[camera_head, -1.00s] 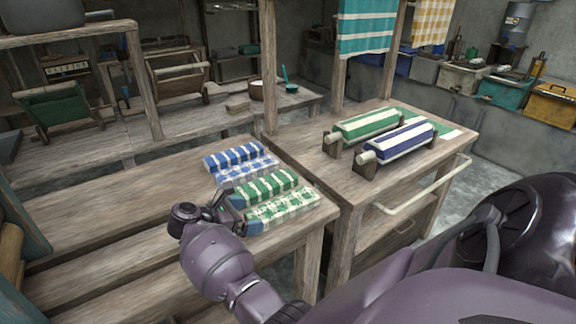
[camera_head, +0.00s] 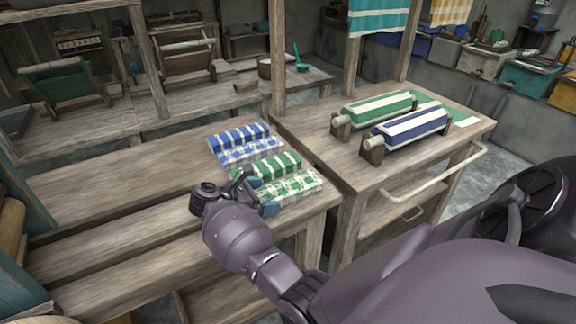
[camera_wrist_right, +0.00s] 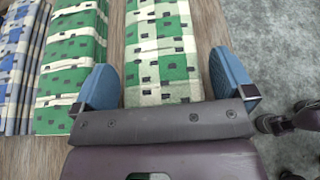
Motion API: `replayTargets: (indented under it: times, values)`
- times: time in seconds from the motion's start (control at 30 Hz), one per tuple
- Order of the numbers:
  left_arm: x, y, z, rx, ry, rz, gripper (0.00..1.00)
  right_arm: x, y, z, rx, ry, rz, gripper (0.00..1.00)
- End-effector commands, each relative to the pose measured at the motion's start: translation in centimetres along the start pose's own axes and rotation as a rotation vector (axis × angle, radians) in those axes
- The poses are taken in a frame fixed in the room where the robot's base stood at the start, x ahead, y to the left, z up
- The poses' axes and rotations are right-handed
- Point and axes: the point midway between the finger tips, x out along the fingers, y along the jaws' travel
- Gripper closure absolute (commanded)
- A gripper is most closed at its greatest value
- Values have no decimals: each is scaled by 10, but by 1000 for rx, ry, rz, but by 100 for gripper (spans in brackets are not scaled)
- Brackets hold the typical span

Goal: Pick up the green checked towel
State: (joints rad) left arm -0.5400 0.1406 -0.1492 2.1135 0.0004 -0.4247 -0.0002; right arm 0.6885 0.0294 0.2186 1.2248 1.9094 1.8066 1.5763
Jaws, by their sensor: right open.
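The green checked towel (camera_head: 291,188) lies folded near the front right edge of the wooden bench, its left end partly hidden by my right gripper (camera_head: 258,190). In the right wrist view the towel (camera_wrist_right: 160,45) shows as a green and cream checked strip. There, my right gripper (camera_wrist_right: 166,86) is open, with blue fingers on either side of the towel's near end. I cannot tell whether they touch it. My left gripper is not in view.
A green striped towel (camera_head: 278,165) lies right behind, with blue striped (camera_head: 238,136) and blue checked (camera_head: 250,151) towels farther back. Green (camera_head: 375,110) and blue (camera_head: 405,130) striped rolls rest on the table at right. The bench's left part (camera_head: 110,185) is clear.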

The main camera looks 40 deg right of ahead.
Motion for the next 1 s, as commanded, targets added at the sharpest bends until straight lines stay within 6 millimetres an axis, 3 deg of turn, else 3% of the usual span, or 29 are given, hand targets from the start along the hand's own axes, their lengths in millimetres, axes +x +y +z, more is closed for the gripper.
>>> replayTargets:
  times: [0.17, 0.47, 0.77, 1.0]
  values:
    - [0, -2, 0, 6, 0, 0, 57, 0, 0, 0, -1, 0, 0, 0]
    - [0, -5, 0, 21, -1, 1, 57, 0, 0, 0, -1, 1, 0, 46]
    - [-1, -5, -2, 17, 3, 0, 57, -2, 1, 4, 1, 1, 2, 47]
    - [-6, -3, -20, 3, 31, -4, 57, -14, 6, 39, 7, 5, 10, 47]
